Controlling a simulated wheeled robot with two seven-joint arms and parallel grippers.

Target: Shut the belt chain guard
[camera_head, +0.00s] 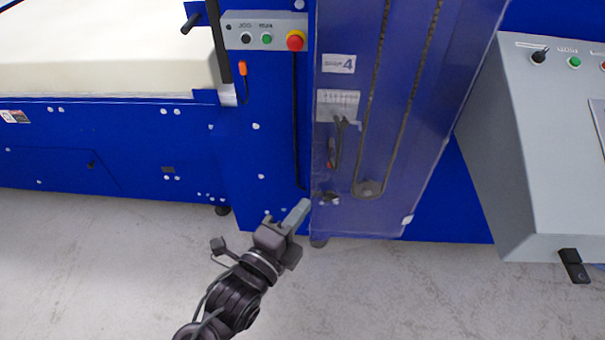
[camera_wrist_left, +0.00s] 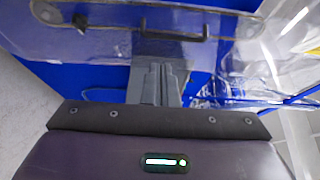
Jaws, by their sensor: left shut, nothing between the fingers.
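The belt chain guard (camera_head: 400,205) is a tall clear panel in front of the blue machine in the head view. A chain loop (camera_head: 404,90) and its lower sprocket (camera_head: 368,190) show through it. I cannot tell for sure how far the guard stands from its frame. My left gripper (camera_head: 303,208) is shut and empty, just left of the guard's lower left corner; contact is unclear. In the left wrist view its closed fingers (camera_wrist_left: 158,84) point toward the clear guard (camera_wrist_left: 108,42), which has a dark bar handle (camera_wrist_left: 190,37). My right gripper is not in view.
A control box with a red emergency button (camera_head: 295,41) is left of the guard. A grey console (camera_head: 510,150) stands at the right. A pale foam block (camera_head: 110,55) lies at the upper left. Grey floor (camera_head: 100,270) is clear in front.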

